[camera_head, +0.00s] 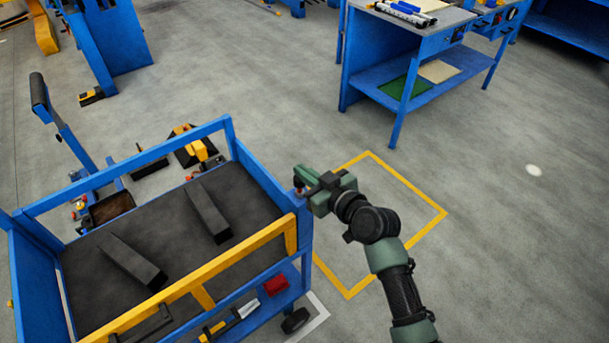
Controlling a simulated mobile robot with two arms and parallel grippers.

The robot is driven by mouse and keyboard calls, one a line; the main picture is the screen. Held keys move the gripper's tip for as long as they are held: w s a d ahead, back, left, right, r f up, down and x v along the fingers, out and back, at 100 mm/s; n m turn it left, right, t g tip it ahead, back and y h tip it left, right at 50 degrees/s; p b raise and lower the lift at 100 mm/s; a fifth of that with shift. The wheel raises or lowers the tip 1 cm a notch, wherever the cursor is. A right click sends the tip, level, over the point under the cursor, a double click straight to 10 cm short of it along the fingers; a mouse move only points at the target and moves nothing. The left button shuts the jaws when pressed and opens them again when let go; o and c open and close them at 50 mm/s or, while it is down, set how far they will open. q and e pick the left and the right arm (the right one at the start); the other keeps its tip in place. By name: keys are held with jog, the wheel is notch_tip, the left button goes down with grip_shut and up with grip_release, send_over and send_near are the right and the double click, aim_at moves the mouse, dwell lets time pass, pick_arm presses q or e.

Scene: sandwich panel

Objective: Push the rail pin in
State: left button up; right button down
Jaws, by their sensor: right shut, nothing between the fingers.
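My right gripper (303,182) is at the right corner of the blue cart (262,171), shut with nothing between its fingers. Its tips are close to the top of the corner post, by the end of the yellow rail (240,252). A small reddish-brown piece (298,191), perhaps the rail pin, shows just under the fingertips. I cannot tell whether the gripper touches it or how deep it sits. The yellow rail runs along the cart's near side. My left gripper is not in view.
Two dark bars (208,213) lie on the cart's black deck. A lower shelf holds a red box (276,285) and tools. A blue workbench (432,45) stands at the back right. The floor right of my arm is clear.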

aim_at(302, 186)
jog(key=shift+d+f, duration=0.1)
jog(key=shift+f, duration=0.9)
notch_tip(302, 186, down, 3)
jog(key=b, duration=0.3)
jog(key=shift+s+f, duration=0.1)
jog(key=shift+f, duration=0.1)
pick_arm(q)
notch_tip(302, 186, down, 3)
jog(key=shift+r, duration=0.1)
pick_arm(e)
jog(key=shift+r+p, duration=0.5)
jog(key=shift+p, duration=0.05)
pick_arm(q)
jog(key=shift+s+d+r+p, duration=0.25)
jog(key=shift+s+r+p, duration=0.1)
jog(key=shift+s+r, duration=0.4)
pick_arm(e)
jog(key=s+d+r, duration=0.5)
jog(key=s+r, duration=0.1)
jog(key=s, duration=0.2)
jog(key=shift+d, duration=0.25)
